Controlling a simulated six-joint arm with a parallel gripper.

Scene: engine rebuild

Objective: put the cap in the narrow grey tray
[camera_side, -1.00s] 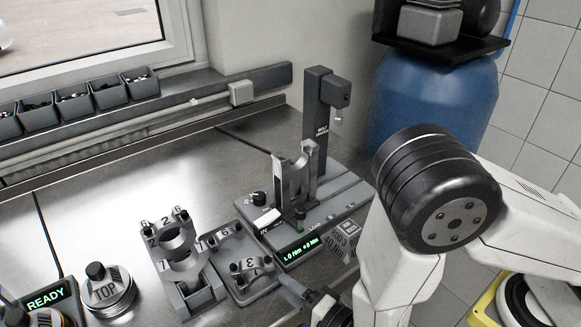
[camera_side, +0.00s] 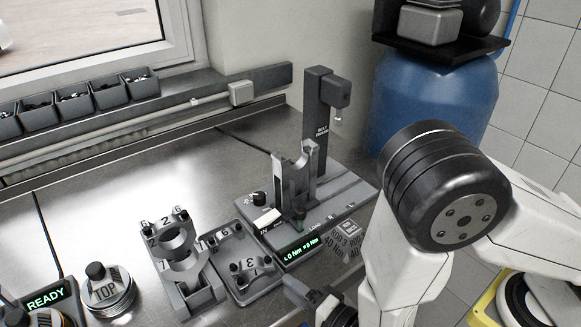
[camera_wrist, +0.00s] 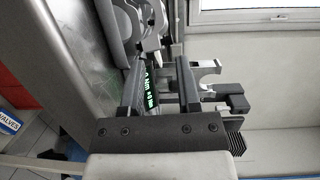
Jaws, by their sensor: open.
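The narrow grey tray (camera_side: 243,293) lies low on the bench, just left of the torque station. A grey cap (camera_side: 252,267) marked with a number appears to lie in its front part; dark bolts stand at its ends. More grey shapes with numbers lie in the tray's back part, hard to tell apart. My gripper (camera_wrist: 160,82) is open, with nothing between its fingers; the station's green display shows beyond the gap. In the side view only a dark finger (camera_side: 299,291) shows, right of the tray and apart from the cap.
The torque station's post (camera_side: 319,130) rises behind an upright grey fork-ended rod (camera_side: 292,180). A ringed stand (camera_side: 190,294) is left of the tray. A piston marked TOP (camera_side: 107,293) stands further left. The bench behind these is clear.

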